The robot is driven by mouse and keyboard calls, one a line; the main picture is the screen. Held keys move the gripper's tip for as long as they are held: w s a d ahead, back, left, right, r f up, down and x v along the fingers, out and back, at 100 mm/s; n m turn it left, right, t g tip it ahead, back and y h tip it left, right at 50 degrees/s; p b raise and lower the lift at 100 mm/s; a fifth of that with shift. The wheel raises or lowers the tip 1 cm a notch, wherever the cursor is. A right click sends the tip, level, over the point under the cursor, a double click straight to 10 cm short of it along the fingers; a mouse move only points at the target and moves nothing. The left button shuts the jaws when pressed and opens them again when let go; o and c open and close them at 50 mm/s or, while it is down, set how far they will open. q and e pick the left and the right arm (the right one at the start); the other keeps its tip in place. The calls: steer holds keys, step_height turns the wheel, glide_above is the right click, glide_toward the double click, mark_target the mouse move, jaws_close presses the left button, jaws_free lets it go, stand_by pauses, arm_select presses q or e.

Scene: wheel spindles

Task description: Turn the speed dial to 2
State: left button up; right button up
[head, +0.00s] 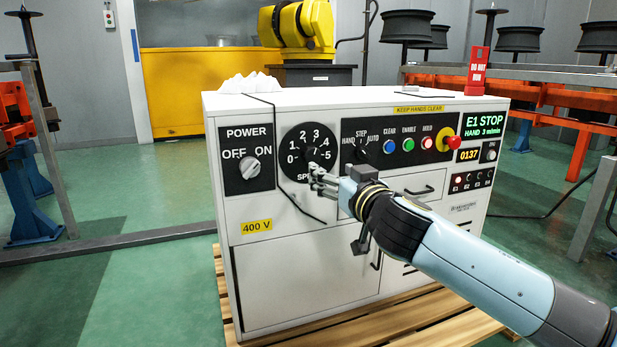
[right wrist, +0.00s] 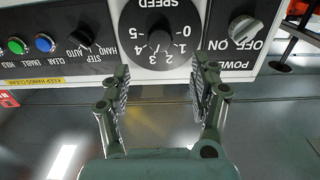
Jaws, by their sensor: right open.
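The speed dial (head: 303,137) is a black round plate with white numbers 0 to 5 on the white control cabinet's front. The knob's pointer direction is unclear. My right gripper (right wrist: 161,78) is open and empty, its two fingers apart below the dial in that view. My left gripper is not in view.
The power switch (head: 248,166) is left of the dial; the mode knob (head: 362,153) and coloured buttons are right of it. A red emergency button (head: 452,142) sticks out farther right. A green display (head: 484,125) reads E1 STOP. Drawer handles protrude below.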

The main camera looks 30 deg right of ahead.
mark_target(313, 157)
steer(key=b+x, duration=0.1)
steer(key=x, duration=0.8)
steer(key=shift+w, duration=0.1)
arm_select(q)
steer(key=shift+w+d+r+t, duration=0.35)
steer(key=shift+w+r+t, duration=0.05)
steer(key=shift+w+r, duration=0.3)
arm_select(e)
steer(key=shift+w+d, duration=0.1)
steer(key=shift+w, duration=0.5)
steer(key=c, duration=1.2)
steer(key=shift+o, duration=0.2)
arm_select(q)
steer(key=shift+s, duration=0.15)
